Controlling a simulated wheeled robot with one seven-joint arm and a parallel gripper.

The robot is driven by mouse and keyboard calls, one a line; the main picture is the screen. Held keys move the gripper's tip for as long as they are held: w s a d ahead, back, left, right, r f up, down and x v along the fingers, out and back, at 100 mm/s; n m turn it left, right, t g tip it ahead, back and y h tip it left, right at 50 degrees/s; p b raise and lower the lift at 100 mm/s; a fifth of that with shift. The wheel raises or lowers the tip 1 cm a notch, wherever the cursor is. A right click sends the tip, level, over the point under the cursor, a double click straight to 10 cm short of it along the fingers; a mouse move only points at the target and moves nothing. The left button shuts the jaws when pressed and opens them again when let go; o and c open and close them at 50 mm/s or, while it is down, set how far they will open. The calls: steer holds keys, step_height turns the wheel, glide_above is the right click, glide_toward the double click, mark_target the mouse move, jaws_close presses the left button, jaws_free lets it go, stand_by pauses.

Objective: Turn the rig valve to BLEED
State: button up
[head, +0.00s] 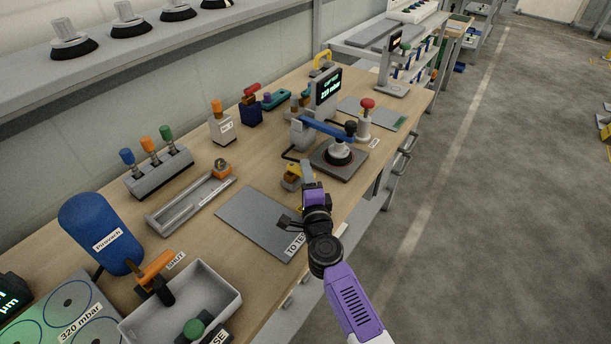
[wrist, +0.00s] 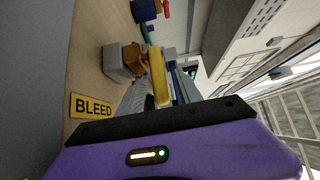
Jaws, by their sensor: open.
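The rig valve (head: 292,180) is a small brass-coloured body with a yellow handle, near the front edge of the bench. I cannot read the handle's exact setting.
A grey plate (head: 255,222) lies left of my gripper. Behind the valve stands a grey rig base (head: 340,169) with a black suction cup and blue arm. A pressure display (head: 328,86) is further back. A blue tank (head: 97,232) and white tray (head: 228,299) stand at the left.

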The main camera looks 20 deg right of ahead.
steer(key=shift+w+d, duration=0.1)
steer(key=shift+w, duration=0.2)
jaws_close()
stand_by(1.3)
